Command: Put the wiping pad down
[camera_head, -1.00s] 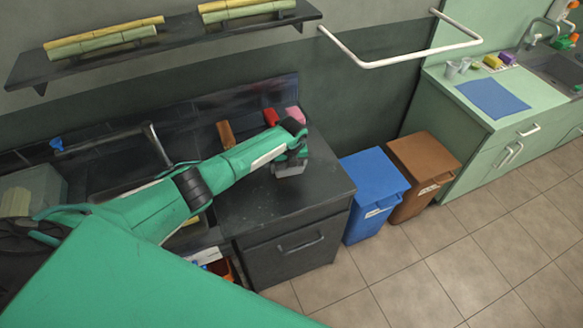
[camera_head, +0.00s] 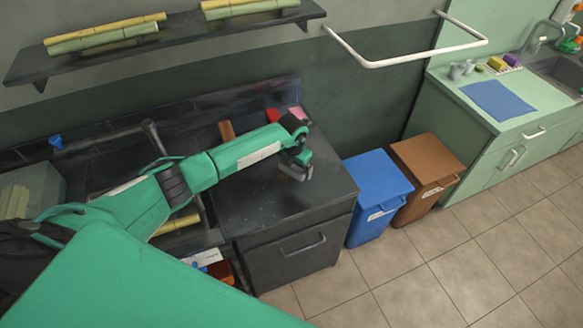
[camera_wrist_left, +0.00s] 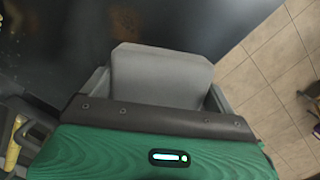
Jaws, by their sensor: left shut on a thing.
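My left gripper (camera_head: 296,166) reaches in from the left and is low over the right part of the dark counter (camera_head: 270,200). In the left wrist view, a plain grey pad (camera_wrist_left: 160,76) sits between the two grey fingers of the gripper, which is shut on it. It looks like the wiping pad. In the head view the pad is mostly hidden by the gripper. I cannot tell whether its underside touches the counter. My right gripper is in neither view.
A red item (camera_head: 272,115), a pink item (camera_head: 296,113) and a brown block (camera_head: 227,130) stand along the counter's back. A blue bin (camera_head: 378,185) and a brown bin (camera_head: 426,165) stand right of the counter. The counter's front part is clear.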

